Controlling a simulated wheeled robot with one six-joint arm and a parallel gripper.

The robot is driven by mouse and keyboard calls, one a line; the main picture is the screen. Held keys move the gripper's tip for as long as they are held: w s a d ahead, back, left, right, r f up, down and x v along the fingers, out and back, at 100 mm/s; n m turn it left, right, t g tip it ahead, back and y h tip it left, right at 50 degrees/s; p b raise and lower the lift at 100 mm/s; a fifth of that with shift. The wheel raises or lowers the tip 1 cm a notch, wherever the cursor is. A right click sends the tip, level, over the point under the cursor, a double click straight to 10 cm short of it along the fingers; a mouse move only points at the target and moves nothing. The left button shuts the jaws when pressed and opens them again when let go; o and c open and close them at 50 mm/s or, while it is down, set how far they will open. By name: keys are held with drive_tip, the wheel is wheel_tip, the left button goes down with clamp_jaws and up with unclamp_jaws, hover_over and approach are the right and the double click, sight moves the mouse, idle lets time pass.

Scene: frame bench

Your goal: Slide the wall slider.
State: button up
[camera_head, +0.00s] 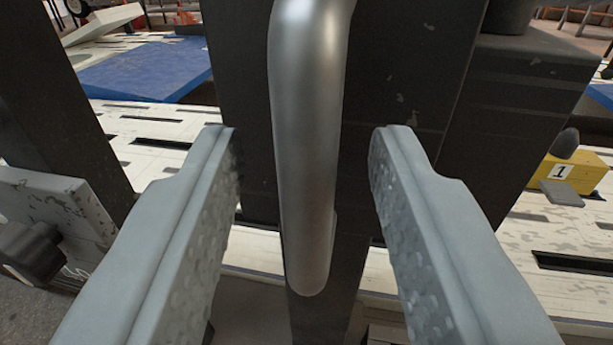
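A grey metal bar handle (308,130) runs upright down the middle of the view. It is mounted on a dark upright panel (245,60), which looks like the slider. My gripper (303,140) is open, with one finger to the left of the handle and the other to the right. Gaps show between the handle and both fingers, and neither finger appears to touch it. The handle's lower end is rounded; its top runs out of view.
A blue mat (150,70) lies on a pale slotted surface (140,125) behind. A yellow block marked 1 (575,178) is at the right. A scuffed white panel with a dark knob (60,205) is at the left. Dark posts (50,100) stand nearby.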

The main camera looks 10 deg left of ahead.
drive_tip(key=s+d, duration=0.2)
drive_tip(key=s, duration=1.3)
drive_tip(key=shift+d, duration=0.2)
drive_tip(key=s+d+r, duration=0.6)
drive_tip(key=r, duration=0.3)
drive_tip(key=s+d+r, duration=0.5)
drive_tip(key=d+r, duration=0.2)
drive_tip(key=r, duration=0.2)
drive_tip(key=s+d+r+h, duration=0.1)
drive_tip(key=s+d+r, duration=0.2)
drive_tip(key=s, duration=0.4)
drive_tip(key=s+d+r+m+h, duration=0.1)
drive_tip(key=s+d+r, duration=0.2)
drive_tip(key=s, duration=0.3)
drive_tip(key=s+d+r, duration=0.3)
drive_tip(key=s, duration=0.4)
drive_tip(key=shift+s+r+m+h, duration=0.15)
drive_tip(key=shift+s+m+h, duration=0.15)
drive_tip(key=shift+m+h, duration=0.1)
